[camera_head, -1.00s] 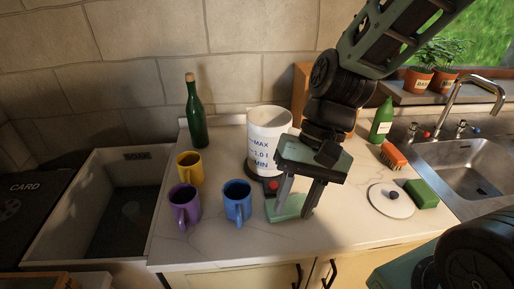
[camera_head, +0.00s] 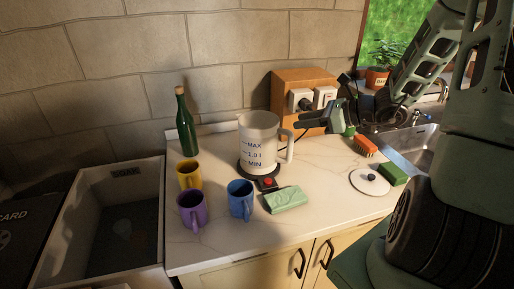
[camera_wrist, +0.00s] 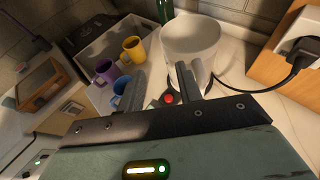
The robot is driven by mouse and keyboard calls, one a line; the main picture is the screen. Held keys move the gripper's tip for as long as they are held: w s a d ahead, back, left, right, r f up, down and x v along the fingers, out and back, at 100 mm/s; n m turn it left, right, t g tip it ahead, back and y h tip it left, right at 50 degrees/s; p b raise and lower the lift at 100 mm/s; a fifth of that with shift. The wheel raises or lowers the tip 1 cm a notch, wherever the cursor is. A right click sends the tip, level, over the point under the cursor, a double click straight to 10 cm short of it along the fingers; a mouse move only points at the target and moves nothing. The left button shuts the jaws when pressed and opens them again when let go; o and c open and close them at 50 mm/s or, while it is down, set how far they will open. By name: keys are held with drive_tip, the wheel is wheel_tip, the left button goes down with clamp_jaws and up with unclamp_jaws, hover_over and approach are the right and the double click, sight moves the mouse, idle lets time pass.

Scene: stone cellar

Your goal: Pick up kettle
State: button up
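The kettle (camera_head: 258,130) is a pale jug with MAX, 1.0 l and MIN marks. It stands upright on a dark base with a red button, its handle (camera_head: 289,148) toward the right. My gripper (camera_head: 301,127) is to the right of the kettle, near the top of the handle, with its fingers pointing left. In the wrist view the kettle (camera_wrist: 190,42) is just beyond the fingers, which are spread apart. A pale upright part, likely the handle, shows beside the right finger. I cannot tell whether the handle lies between the fingers.
A blue mug (camera_head: 240,200), purple mug (camera_head: 191,209), yellow mug (camera_head: 189,175) and green bottle (camera_head: 187,125) stand left. A green packet (camera_head: 285,200) lies in front. A wooden socket box (camera_head: 287,82) is behind; a lid (camera_head: 369,182) and sponge (camera_head: 392,174) lie right.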

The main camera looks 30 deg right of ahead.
drive_tip(key=p, duration=0.2)
approach(252, 129)
drive_tip(key=w+a, duration=0.2)
drive_tip(key=p+x, duration=0.2)
drive_tip(key=x, duration=0.1)
drive_tip(key=p+x, duration=0.1)
drive_tip(key=x, duration=0.1)
drive_tip(key=shift+w+d+f, duration=0.15)
drive_tip(key=shift+d+f, duration=0.2)
drive_tip(key=shift+f, duration=0.05)
drive_tip(key=shift+w+a+f, duration=0.2)
drive_tip(key=shift+w+f, duration=0.1)
drive_tip(key=shift+w, duration=0.05)
clamp_jaws()
drive_tip(key=shift+r, duration=0.1)
idle(0.6)
